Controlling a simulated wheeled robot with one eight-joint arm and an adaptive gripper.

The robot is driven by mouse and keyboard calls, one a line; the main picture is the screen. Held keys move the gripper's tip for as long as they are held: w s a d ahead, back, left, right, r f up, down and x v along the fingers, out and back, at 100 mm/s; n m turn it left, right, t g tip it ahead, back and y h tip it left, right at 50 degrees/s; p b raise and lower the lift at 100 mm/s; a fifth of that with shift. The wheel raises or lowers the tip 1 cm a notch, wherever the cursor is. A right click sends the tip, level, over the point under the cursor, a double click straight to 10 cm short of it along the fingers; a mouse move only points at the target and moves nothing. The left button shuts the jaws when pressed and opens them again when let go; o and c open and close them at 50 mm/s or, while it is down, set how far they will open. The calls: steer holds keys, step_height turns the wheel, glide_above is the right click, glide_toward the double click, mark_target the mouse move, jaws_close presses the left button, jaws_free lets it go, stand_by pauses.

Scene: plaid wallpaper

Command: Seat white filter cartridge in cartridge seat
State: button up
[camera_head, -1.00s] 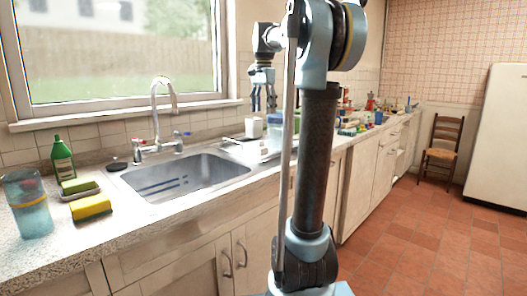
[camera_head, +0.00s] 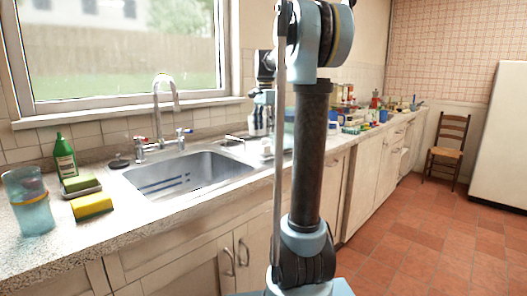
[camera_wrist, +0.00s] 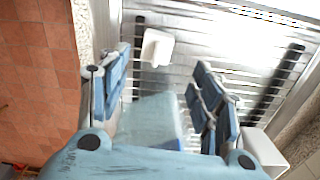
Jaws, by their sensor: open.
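My gripper (camera_wrist: 160,100) is open over the counter right of the sink, with nothing clearly held between its fingers. It also shows in the head view (camera_head: 260,117), partly behind my arm. A small white block (camera_wrist: 157,47) lies beyond the fingertips on a ribbed metal surface; it may be the filter cartridge. A translucent blue container (camera_wrist: 150,115) is below and between the fingers; I cannot make out a cartridge seat in it. A second white, box-like thing (camera_wrist: 265,152) is at lower right, beside the right finger.
The sink (camera_head: 190,175) with its faucet (camera_head: 158,110) is left of my gripper. Sponges (camera_head: 92,206), a green bottle (camera_head: 64,157) and a blue glass (camera_head: 30,203) stand at the left. Several small items crowd the counter to the right. The ribbed metal surface (camera_wrist: 180,80) has dark bars.

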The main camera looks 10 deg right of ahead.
mark_target(265, 140)
steer(key=shift+s+d+f, duration=0.1)
steer(key=shift+f, duration=1.45)
steer(key=shift+s+d+f, duration=0.1)
steer(key=shift+f, duration=1.45)
steer(key=shift+c, duration=0.3)
steer(key=c, duration=1.1)
